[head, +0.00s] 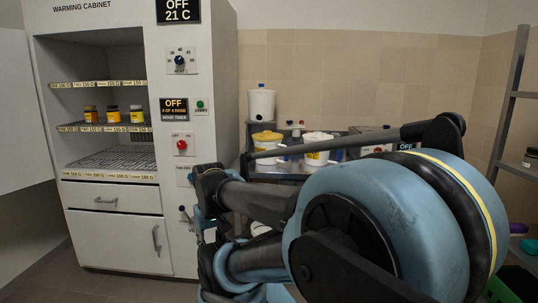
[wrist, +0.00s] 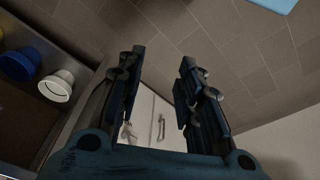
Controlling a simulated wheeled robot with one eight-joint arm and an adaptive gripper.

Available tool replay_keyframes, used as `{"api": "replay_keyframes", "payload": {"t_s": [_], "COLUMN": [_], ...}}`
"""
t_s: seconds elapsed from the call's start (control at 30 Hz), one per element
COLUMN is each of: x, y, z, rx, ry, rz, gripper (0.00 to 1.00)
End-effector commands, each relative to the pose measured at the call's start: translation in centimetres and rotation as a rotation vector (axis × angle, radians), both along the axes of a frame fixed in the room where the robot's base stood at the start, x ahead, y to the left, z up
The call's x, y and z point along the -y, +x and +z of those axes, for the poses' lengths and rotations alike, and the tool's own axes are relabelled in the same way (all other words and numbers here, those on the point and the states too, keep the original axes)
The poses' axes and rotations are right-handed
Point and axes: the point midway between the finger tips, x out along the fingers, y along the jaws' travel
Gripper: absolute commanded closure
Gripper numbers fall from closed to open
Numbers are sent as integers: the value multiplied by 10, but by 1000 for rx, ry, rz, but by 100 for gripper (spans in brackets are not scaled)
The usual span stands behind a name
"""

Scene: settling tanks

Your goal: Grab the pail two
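I cannot read a number on either, so I cannot tell which is pail two. My gripper (wrist: 162,72) is open and empty in the wrist view, its two fingers well apart over the tiled floor. A blue vessel (wrist: 17,64) and a white vessel (wrist: 56,86) are at the left of that view, apart from the fingers.
A warming cabinet (head: 110,190) with jars on its shelf stands at left, its door open. A metal rack (head: 508,105) is at right. My arm blocks much of the centre right.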

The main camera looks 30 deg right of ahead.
Motion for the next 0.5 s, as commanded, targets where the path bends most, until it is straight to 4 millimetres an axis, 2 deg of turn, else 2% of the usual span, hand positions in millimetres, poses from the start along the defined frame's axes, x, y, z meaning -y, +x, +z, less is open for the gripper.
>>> {"api": "replay_keyframes", "payload": {"t_s": [0.1,0.17,0.27,0.37,0.5], "x": [0,0,4,15,44], "y": [0,0,-5,9,41], "z": [0,0,6,9,18], "rx": [0,0,20,46,121], "ry": [0,0,-10,-40,-113], "rz": [0,-1,-17,-65,-192], "gripper": [67,55,54,54,54]}}
